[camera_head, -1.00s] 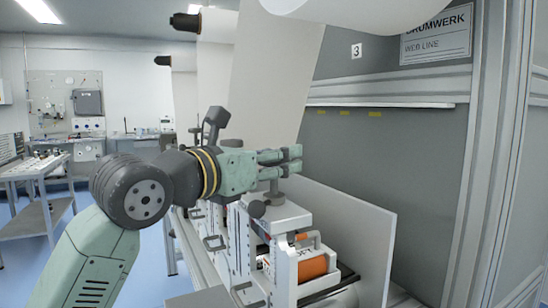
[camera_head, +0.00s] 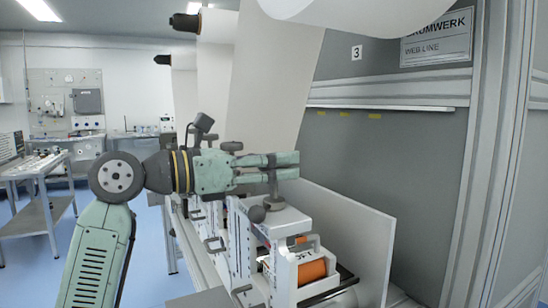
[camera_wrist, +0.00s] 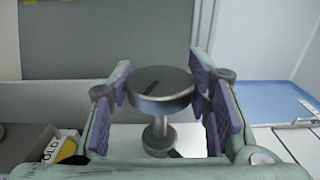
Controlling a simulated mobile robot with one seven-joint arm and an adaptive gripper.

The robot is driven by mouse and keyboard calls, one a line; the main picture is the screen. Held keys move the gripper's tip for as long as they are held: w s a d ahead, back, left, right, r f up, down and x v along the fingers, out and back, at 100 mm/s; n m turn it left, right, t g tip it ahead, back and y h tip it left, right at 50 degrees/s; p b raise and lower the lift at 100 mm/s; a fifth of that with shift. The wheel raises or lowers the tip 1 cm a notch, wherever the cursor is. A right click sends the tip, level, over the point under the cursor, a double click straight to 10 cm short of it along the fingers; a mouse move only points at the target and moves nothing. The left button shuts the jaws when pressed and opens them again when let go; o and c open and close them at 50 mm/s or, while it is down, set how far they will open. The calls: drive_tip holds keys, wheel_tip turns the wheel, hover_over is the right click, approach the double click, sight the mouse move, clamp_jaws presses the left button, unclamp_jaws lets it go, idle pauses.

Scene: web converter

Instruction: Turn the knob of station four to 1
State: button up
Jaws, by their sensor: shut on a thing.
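My gripper (camera_head: 286,167) is shut on a dark grey metal knob (camera_head: 273,184), which stands upright on top of the nearest station (camera_head: 283,222). In the wrist view, the knob (camera_wrist: 161,88) has a round, flat head with a dark slanted line on top. It sits between the purple pads of my gripper (camera_wrist: 165,88), with its narrower stem below. The fingers cover part of the knob in the head view. I cannot read any scale or station number at the knob.
An orange roller (camera_head: 312,271) lies in the station under the knob. A pale upright panel (camera_head: 352,235) stands right of it. White web sheets (camera_head: 275,85) hang behind. A dark ball handle (camera_head: 257,214) is close below my gripper. A "3" label (camera_head: 356,52) is on the back wall.

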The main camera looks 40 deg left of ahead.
drive_tip(key=m+g+h, duration=0.1)
drive_tip(key=h, duration=0.1)
drive_tip(key=m+g+h+p, duration=0.1)
drive_tip(key=m+g+h, duration=0.1)
drive_tip(key=shift+w+r+m+h, duration=0.1)
drive_tip(key=shift+m+h, duration=0.2)
drive_tip(key=shift+m+g+h, duration=1.7)
drive_tip(key=shift+g, duration=0.4)
drive_tip(key=o, duration=1.2)
drive_tip(key=shift+c, duration=0.2)
drive_tip(key=v, duration=0.7)
drive_tip(key=shift+a, duration=0.3)
